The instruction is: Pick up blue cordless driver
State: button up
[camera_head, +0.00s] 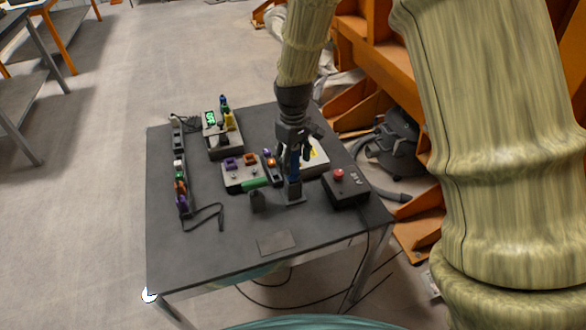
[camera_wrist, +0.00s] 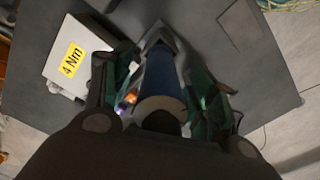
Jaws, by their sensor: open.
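The blue cordless driver (camera_head: 293,187) stands on the dark table, right of its middle, with a grey base plate at its foot. Its blue body (camera_wrist: 160,82) also shows in the wrist view, between my two fingers. My gripper (camera_head: 296,157) points down over the driver from above. In the wrist view my gripper (camera_wrist: 158,90) is open, with a green-padded finger on each side of the driver. The fingers and wrist hide part of the driver, and I cannot tell whether either pad touches it.
A pale box with a yellow "4 Nm" label (camera_wrist: 72,60) is close beside the left finger. A red-button box (camera_head: 344,188) is to the right. The table's front is mostly clear.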

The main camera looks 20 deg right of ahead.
jog(key=c, duration=1.2)
jog(key=shift+r, duration=0.1)
